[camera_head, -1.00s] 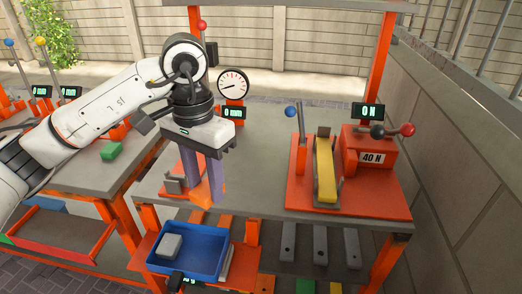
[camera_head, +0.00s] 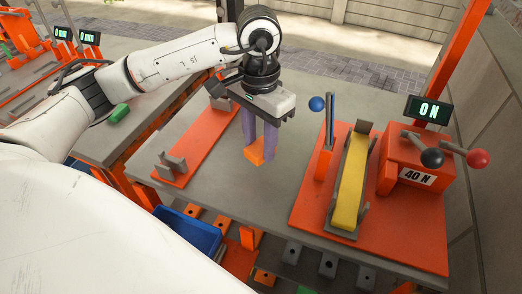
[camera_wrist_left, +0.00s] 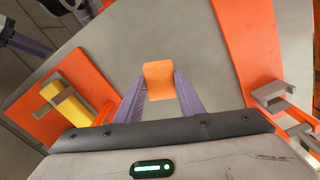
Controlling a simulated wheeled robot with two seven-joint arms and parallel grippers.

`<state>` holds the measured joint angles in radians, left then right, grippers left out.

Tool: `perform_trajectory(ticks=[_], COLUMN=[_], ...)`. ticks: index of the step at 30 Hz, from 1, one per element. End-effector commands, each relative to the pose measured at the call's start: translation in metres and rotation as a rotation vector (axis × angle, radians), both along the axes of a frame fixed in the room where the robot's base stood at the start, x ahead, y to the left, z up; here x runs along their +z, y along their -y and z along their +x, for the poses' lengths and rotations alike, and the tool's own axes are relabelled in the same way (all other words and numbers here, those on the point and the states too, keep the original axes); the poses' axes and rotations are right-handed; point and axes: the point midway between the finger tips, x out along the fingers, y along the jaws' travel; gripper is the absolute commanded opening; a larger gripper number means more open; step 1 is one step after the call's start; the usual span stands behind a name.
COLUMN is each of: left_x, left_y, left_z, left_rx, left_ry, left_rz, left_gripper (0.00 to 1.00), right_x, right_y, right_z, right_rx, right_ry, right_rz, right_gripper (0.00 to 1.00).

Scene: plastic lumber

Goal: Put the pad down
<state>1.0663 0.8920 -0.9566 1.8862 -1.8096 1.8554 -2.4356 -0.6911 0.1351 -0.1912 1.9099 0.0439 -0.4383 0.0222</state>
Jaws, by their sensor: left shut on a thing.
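My left gripper (camera_head: 259,148) is shut on a small orange pad (camera_head: 255,155), held low between its purple fingers over the bare grey table (camera_head: 235,185). The pad (camera_wrist_left: 158,80) also shows between the fingertips in the left wrist view. I cannot tell whether it touches the tabletop. A purple piece with dark parts at the top left edge of the wrist view looks like my right gripper (camera_wrist_left: 72,4), mostly cut off.
On the right, an orange base (camera_head: 308,205) carries a yellow strip (camera_head: 350,185), blue-knobbed lever (camera_head: 317,104) and 40 N box (camera_head: 405,165). On the left lies an orange plate (camera_head: 196,140) with grey brackets. A blue bin (camera_head: 185,232) sits below the table's front edge.

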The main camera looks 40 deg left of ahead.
Motion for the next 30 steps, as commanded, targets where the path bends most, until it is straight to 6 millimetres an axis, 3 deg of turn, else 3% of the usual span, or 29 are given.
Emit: perform_trajectory(ticks=[8,19,20,22,23,30], left_x=[-0.034,-0.042,-0.04,-0.039,-0.039,-0.039], left_y=[0.0,0.0,0.0,0.0,0.0,0.0], left_z=[-0.001,0.0,0.0,0.0,0.0,0.0], left_rx=[0.0,0.0,0.0,0.0,0.0,0.0], left_ry=[-0.003,0.0,0.0,0.0,0.0,0.0], left_rz=[0.0,0.001,0.001,0.001,0.001,0.001], left_gripper=[0.12,0.12,0.38,0.5,0.53,0.53], right_x=[0.004,-0.001,0.0,0.001,0.001,0.002], right_y=[0.0,0.0,0.0,0.0,0.0,0.0], right_z=[0.001,0.004,0.004,0.004,0.004,0.004], right_rx=[0.0,0.0,0.001,0.001,0.001,0.002], right_ry=[0.004,0.009,0.008,0.006,0.006,0.006], right_rz=[0.001,0.0,-0.001,-0.002,-0.002,-0.001], right_gripper=[0.24,0.24,0.24,0.24,0.24,0.24])
